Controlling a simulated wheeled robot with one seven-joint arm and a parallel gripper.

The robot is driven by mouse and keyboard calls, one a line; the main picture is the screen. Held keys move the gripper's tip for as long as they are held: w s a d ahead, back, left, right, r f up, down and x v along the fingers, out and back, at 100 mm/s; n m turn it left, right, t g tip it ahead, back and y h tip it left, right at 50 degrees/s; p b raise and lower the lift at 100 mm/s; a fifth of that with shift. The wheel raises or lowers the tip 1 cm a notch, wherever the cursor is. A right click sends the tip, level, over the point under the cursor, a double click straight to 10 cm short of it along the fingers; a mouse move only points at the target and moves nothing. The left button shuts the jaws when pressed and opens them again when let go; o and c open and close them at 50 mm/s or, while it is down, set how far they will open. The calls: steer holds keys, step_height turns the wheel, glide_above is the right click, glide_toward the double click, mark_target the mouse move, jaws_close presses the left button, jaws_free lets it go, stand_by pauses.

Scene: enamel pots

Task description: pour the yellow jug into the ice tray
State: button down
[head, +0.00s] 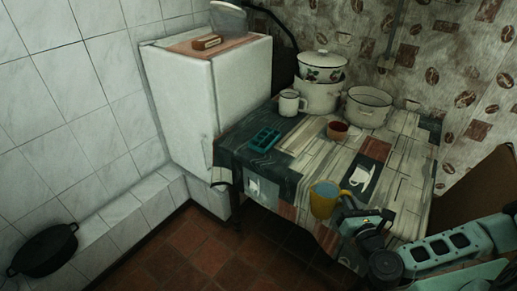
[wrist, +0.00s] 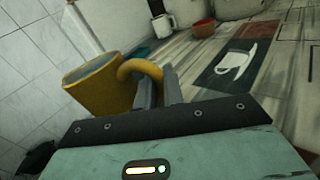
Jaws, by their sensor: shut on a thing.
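The yellow jug (head: 322,200) is at the front edge of the table in the head view. In the wrist view the jug (wrist: 100,88) hangs left of my fingers, slightly tilted in the picture, with its handle between them. My gripper (wrist: 160,92) is shut on that handle; in the head view my gripper (head: 350,206) comes in from the right. The teal ice tray (head: 265,139) lies flat on the table's left part, back and left of the jug. A bit of it shows in the wrist view (wrist: 139,54) behind the jug. The jug's contents are hard to make out.
A white mug (head: 289,104) stands behind the tray, and a red-brown bowl (head: 337,131) stands to its right. White enamel pots (head: 369,106) fill the table's back. The tabletop (head: 300,160) between jug and tray looks clear. A white fridge (head: 195,105) stands left of the table.

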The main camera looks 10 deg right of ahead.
step_height(320, 180, down, 10)
steer(key=b, duration=0.9)
steer(key=shift+s+a, duration=0.15)
steer(key=shift+a, duration=0.15)
